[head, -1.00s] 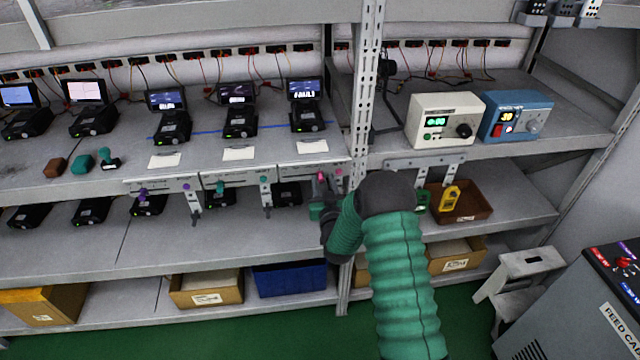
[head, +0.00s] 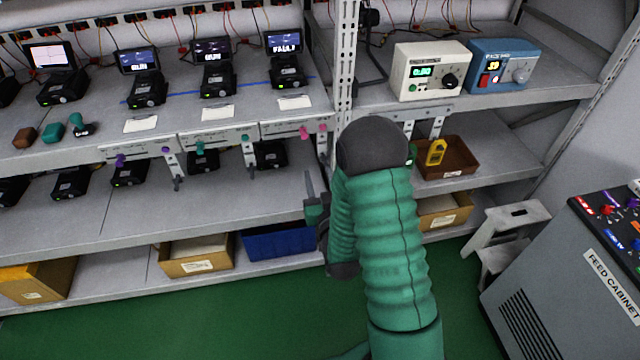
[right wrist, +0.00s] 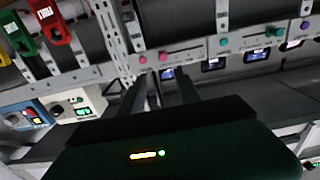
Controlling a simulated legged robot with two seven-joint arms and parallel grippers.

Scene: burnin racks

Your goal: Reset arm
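My right arm (head: 385,240), in a ribbed green sleeve, reaches up from the bottom of the head view. Its gripper (head: 314,205) is in front of the lower shelf, below the panel with pink knobs (head: 304,133), and looks apart from it. In the right wrist view the gripper's two dark fingers (right wrist: 160,92) stand apart with nothing between them. The pink knobs also show beyond the fingertips there (right wrist: 143,60). Part of the right gripper is hidden behind my forearm in the head view. My left gripper is not in view.
A metal upright (head: 345,60) and shelf edges are close to my right arm. A white meter (head: 425,72) and a blue one (head: 500,66) stand at upper right. A step stool (head: 505,225) and grey feed cabinet (head: 560,290) are at right. The green floor at lower left is clear.

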